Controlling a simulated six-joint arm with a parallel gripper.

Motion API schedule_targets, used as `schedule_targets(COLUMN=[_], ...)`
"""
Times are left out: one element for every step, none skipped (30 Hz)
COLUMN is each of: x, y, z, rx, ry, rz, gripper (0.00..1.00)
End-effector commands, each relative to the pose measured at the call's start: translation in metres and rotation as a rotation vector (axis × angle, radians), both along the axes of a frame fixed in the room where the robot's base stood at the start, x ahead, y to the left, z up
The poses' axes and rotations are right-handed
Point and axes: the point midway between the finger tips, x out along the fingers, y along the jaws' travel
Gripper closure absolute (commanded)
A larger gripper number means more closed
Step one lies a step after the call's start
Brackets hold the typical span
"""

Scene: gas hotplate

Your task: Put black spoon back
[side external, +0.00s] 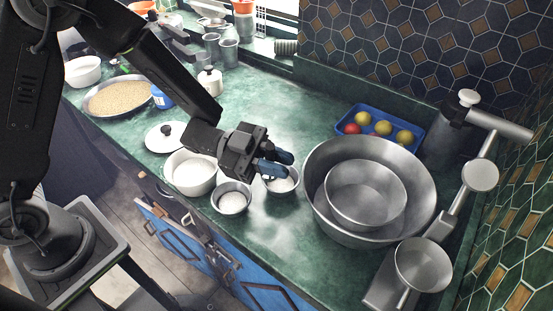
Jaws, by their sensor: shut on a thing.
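My gripper (277,164) is in the middle of the side external view, its blue-tipped fingers pointing right. It is above the green counter, over a small metal bowl (283,184) with white contents, which it partly covers. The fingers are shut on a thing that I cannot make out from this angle. I cannot pick out a black spoon anywhere in the view.
Another small metal bowl (232,199) and a white pot (191,176) stand left of the gripper. A large metal basin (419,182) holding a smaller bowl, and a blue fruit tray (375,112), stand right. The green counter (280,235) is clear in front.

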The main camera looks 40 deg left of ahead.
Motion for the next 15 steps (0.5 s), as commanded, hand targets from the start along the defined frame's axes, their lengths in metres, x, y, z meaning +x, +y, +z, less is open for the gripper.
schedule_targets(x=[0.005, 0.009, 0.016, 0.022, 0.03, 0.04, 0.048, 0.056, 0.067, 0.074, 0.081, 0.089, 0.094, 0.099, 0.104], y=[0.005, 0.008, 0.016, 0.022, 0.03, 0.043, 0.053, 0.064, 0.08, 0.092, 0.105, 0.12, 0.132, 0.143, 0.157], z=[0.002, 0.003, 0.004, 0.006, 0.008, 0.011, 0.013, 0.015, 0.019, 0.021, 0.023, 0.026, 0.028, 0.03, 0.033], rx=[0.0, 0.0, 0.001, 0.003, 0.003, 0.004, 0.006, 0.005, 0.006, 0.007, 0.007, 0.008, 0.008, 0.007, 0.007], ry=[-0.003, -0.003, -0.005, -0.006, -0.009, -0.009, -0.01, -0.012, -0.012, -0.012, -0.012, -0.011, -0.011, -0.009, -0.008], rz=[0.022, 0.041, 0.076, 0.108, 0.144, 0.201, 0.245, 0.293, 0.358, 0.404, 0.451, 0.51, 0.552, 0.594, 0.642], gripper=[1.0, 1.0, 1.0, 1.0, 1.0, 1.0, 1.0, 1.0, 1.0, 1.0, 1.0, 1.0, 1.0, 1.0, 1.0])
